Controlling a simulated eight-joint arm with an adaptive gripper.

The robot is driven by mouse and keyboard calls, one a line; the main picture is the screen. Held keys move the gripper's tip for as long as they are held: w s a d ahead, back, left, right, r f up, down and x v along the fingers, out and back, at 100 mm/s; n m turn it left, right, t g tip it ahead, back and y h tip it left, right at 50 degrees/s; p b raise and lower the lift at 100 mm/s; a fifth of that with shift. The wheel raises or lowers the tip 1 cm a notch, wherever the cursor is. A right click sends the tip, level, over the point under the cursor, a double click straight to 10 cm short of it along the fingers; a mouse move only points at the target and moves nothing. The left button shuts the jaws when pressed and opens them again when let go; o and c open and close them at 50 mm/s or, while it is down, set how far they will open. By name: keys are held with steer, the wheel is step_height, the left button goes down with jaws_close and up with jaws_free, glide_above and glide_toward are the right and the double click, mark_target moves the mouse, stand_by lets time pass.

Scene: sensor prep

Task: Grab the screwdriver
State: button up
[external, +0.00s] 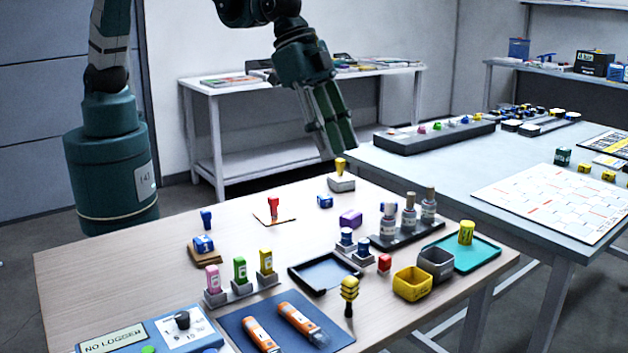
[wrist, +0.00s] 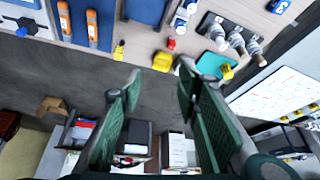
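A yellow-and-black handled tool (external: 349,290), which looks like the screwdriver, stands near the front edge of the wooden table. I cannot be sure what it is. It also shows, small, at the table edge in the wrist view (wrist: 119,50). My gripper (external: 331,148) is raised beyond the far side of the table, well away from the tool, with its fingers pointing down. In the wrist view my gripper (wrist: 160,84) has its two green fingers spread apart with nothing between them.
A yellow bin (external: 412,283) and grey bin (external: 436,264) stand right of the tool. A black-rimmed tray (external: 325,273) lies behind it. A blue mat (external: 243,334) with two orange tools is at front left. Bottles on a dark rack (external: 408,238) stand farther back.

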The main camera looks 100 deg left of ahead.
steer(key=m, duration=0.1)
glide_toward(349, 278)
steer(key=x, duration=0.2)
steer(key=shift+w+a+f+m+g, duration=0.1)
steer(key=shift+f+m+g, duration=0.1)
steer(key=shift+f, duration=0.15)
steer(key=shift+w+a+f+m+g, duration=0.1)
steer(key=shift+w+f+g, duration=0.1)
steer(key=shift+f, duration=0.15)
steer(key=shift+b+x, duration=0.3)
steer(key=shift+x, duration=0.9)
steer(key=shift+d, duration=0.1)
steer(key=shift+d+b+x, duration=0.2)
steer(key=shift+b+x, duration=0.2)
steer(key=shift+x, duration=2.25)
steer(key=shift+w+r, duration=0.15)
steer(key=c, duration=1)
